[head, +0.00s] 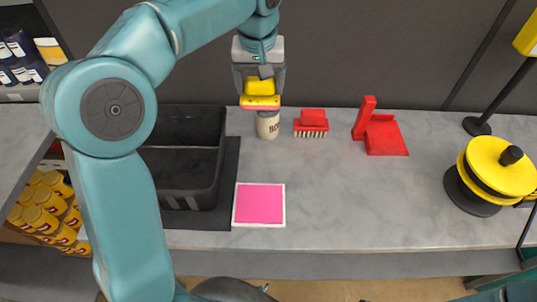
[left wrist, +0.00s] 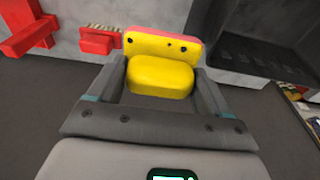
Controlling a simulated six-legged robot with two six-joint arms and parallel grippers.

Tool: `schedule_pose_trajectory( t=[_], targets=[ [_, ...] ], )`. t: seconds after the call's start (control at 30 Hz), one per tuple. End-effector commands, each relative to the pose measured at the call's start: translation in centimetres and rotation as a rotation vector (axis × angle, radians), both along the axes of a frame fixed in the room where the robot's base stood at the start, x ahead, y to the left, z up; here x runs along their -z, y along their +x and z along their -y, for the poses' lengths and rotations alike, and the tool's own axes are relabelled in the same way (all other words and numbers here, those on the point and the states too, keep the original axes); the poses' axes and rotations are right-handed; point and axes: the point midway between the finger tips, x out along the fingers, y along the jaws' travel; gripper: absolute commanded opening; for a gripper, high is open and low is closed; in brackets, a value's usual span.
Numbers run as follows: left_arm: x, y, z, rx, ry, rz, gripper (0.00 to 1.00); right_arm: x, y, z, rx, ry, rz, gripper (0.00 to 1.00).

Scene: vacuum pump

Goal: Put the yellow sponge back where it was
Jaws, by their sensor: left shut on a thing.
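My left gripper (head: 261,90) is shut on the yellow sponge (head: 262,103), high in front of the back wall as the head view shows it. The sponge has a yellow body and a pink layer. In the left wrist view the sponge (left wrist: 160,77) sits between the two fingers, with its pink and yellow, dark-spotted part beyond the fingertips. A pink square with a white border (head: 259,204) lies bare on the grey counter, nearer the front edge. My right gripper is not in view.
A lettered cream jar (head: 268,125) stands just below the sponge in the head view. A red brush (head: 311,123) and red dustpan (head: 385,137) are to its right. A black bin (head: 183,161) stands left. A yellow-topped black device (head: 493,172) is far right. The middle counter is clear.

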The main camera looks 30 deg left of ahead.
Motion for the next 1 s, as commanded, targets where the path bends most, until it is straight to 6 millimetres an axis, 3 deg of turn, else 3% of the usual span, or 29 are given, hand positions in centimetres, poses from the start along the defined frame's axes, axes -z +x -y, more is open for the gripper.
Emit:
schedule_pose_trajectory(
  t=[0.17,0.5,1.0],
  targets=[
    [3.1,-0.3,-0.2,-0.002,0.000,-0.006,0.50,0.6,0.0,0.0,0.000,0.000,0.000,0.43],
    [12.7,-0.4,-0.3,-0.006,-0.001,-0.008,0.50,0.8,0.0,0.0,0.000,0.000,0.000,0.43],
    [19.6,-0.2,-0.2,-0.002,0.000,-0.003,0.50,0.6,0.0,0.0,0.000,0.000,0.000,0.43]
  ],
)
